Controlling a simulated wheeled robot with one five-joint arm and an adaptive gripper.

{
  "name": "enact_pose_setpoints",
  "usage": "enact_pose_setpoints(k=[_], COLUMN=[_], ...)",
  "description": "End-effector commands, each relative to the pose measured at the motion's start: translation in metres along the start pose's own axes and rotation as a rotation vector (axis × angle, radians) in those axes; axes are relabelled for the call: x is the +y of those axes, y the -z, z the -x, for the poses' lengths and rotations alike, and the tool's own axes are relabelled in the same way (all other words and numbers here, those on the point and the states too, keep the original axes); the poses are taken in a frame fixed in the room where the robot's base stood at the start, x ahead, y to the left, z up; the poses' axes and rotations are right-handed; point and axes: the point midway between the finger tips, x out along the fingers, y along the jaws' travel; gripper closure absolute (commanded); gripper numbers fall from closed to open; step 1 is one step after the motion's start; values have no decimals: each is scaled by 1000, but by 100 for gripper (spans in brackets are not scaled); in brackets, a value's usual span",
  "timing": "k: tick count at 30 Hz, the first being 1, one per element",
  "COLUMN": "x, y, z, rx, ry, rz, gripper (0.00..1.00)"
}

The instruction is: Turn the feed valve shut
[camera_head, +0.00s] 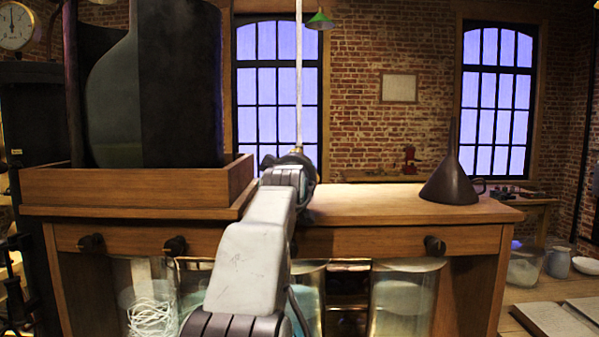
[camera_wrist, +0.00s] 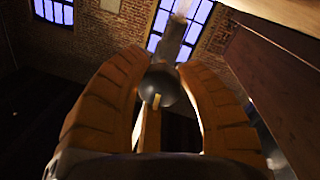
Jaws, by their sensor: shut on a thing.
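In the wrist view, a dark rounded piece with a small brass-coloured peg (camera_wrist: 158,98) sits between the two ribbed fingers of my gripper (camera_wrist: 160,72). It looks like the feed valve, with a grey stem running up from it. My fingers close on it from both sides. In the head view, my gripper is mostly hidden behind my own arm, near the bench top. A thin pale vertical pipe (camera_head: 299,75) comes down there to a brass end (camera_head: 298,149). The valve itself is hidden in the head view, and how far it is turned cannot be told.
A wooden tray (camera_head: 130,187) with a large dark vessel (camera_head: 180,85) stands at the bench's left. A dark funnel (camera_head: 452,180) stands at the right. Dark knobs line the bench front (camera_head: 350,241), above glass jars (camera_head: 404,300). The bench top between pipe and funnel is clear.

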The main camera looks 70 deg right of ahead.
Motion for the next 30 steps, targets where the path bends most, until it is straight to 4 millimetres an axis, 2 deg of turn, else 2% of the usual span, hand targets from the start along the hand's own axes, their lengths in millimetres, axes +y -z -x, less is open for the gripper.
enact_pose_setpoints(k=[1,6,16,17,25,30], x=[-4,-4,-5,-5,-4,-3], y=[-5,-6,-7,-7,-4,-3], z=[-2,-2,-2,-2,-2,-1], rx=[-13,-23,-27,-27,-21,-18], ry=[9,15,17,17,13,11], rz=[-36,-120,-134,-134,-133,-132], gripper=[99,99,99,64,40,39])
